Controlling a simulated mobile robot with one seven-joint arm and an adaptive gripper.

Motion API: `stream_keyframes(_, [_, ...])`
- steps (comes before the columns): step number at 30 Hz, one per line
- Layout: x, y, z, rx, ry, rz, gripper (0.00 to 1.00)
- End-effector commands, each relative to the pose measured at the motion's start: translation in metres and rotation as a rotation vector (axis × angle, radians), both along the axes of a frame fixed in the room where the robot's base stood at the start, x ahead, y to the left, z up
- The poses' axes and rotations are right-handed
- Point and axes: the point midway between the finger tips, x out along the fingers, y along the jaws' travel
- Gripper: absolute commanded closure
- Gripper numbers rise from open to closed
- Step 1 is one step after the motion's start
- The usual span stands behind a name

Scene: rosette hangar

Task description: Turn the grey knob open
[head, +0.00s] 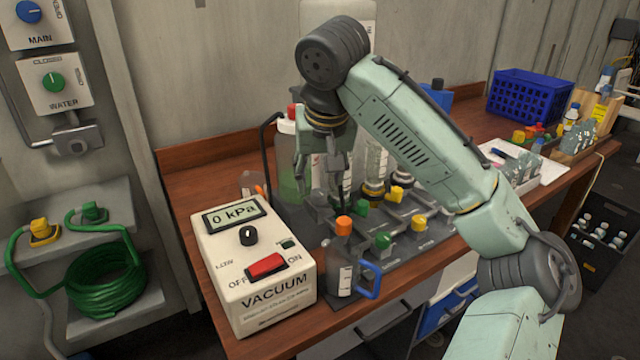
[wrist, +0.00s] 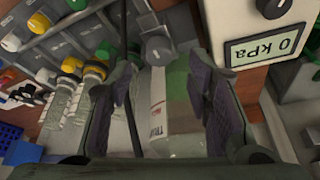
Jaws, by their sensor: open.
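The grey knob (wrist: 158,50) shows in the wrist view just beyond my fingertips, between their lines, on a grey manifold panel. In the head view the same spot, a small grey part (head: 319,197), lies just below my gripper (head: 322,185) and is partly hidden by it. My gripper (wrist: 160,75) points down, and its two dark fingers stand apart with nothing held between them. I cannot tell the exact height gap to the knob, but no contact shows.
A white vacuum box (head: 258,262) reading 0 kPa stands left of the panel. Yellow, green and other grey knobs sit to the right. A white-labelled bottle (wrist: 165,120) is close behind the fingers.

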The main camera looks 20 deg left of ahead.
Motion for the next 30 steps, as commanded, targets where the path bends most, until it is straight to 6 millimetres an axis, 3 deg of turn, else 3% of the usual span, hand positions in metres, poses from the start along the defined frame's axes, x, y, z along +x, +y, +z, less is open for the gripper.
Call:
stream_keyframes(9, [0.014,0.007,-0.037,-0.001,-0.003,-0.001,0.54])
stream_keyframes(20, [0.016,0.008,-0.042,-0.001,-0.003,-0.001,0.55])
stream_keyframes(30, [0.016,0.008,-0.042,-0.001,-0.003,-0.001,0.78])
